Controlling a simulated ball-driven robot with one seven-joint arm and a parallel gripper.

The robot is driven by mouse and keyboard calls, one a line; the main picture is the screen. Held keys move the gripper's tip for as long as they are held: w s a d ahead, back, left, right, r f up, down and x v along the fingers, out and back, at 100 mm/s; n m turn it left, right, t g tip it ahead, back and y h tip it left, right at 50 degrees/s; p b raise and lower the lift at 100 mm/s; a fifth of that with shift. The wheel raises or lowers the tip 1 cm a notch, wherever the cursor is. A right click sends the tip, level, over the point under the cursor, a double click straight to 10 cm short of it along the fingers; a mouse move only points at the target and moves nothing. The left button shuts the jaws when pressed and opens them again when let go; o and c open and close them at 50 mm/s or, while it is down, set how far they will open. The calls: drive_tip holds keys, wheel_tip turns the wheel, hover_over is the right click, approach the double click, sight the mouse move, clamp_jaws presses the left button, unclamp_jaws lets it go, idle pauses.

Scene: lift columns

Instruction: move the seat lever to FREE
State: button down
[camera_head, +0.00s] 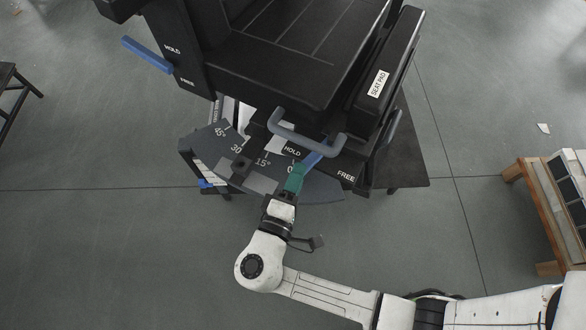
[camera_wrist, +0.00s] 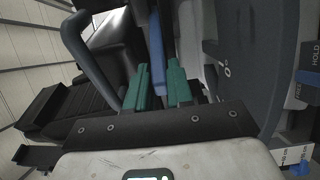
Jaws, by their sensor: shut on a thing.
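A blue lever (camera_head: 316,156) sticks out below the front of the black seat, between the words HOLD (camera_head: 292,152) and FREE (camera_head: 346,176). My gripper (camera_head: 298,172) has green fingers and is shut on the outer end of this lever. In the wrist view the blue lever (camera_wrist: 157,50) runs up between the two green fingers (camera_wrist: 160,72).
A grey looped handle (camera_head: 300,137) stands close above the held lever. A dark angle scale (camera_head: 240,165) lies left of my gripper. The SEAT PAD block (camera_head: 385,75) is at upper right. A wooden rack (camera_head: 545,200) stands at far right. The lower-left floor is clear.

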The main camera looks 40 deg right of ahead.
sight(314, 166)
drive_tip(key=s+n+t+y, duration=0.1)
drive_tip(key=s+d+n+t+y+p, duration=0.1)
drive_tip(key=t, duration=0.1)
drive_tip(key=s+n+t+y, duration=0.1)
drive_tip(key=s+n+y, duration=0.1)
drive_tip(key=shift+s+d+f+t, duration=0.1)
drive_tip(key=shift+d+t, duration=0.15)
drive_tip(key=shift+t, duration=0.15)
drive_tip(key=shift+s+d+n+t+y+b, duration=0.25)
drive_tip(key=shift+s+d+n+t+y, duration=0.15)
drive_tip(key=shift+n+y, duration=0.35)
drive_tip(key=shift+s+d+n+t+y+b, duration=0.2)
drive_tip(key=shift+s+d+n+t+y, duration=0.25)
drive_tip(key=shift+y, duration=0.45)
drive_tip(key=shift+s+d+n+t+y+b, duration=0.25)
drive_tip(key=shift+s+n+t+y, duration=0.15)
drive_tip(key=shift+n+t+y, duration=0.35)
drive_tip(key=c, duration=1.1)
unclamp_jaws()
drive_tip(key=shift+d, duration=0.1)
drive_tip(key=shift+s, duration=0.1)
drive_tip(key=v, duration=1)
drive_tip(key=shift+s+r+b, duration=0.25)
drive_tip(key=shift+s+b, duration=0.05)
drive_tip(key=shift+s, duration=0.05)
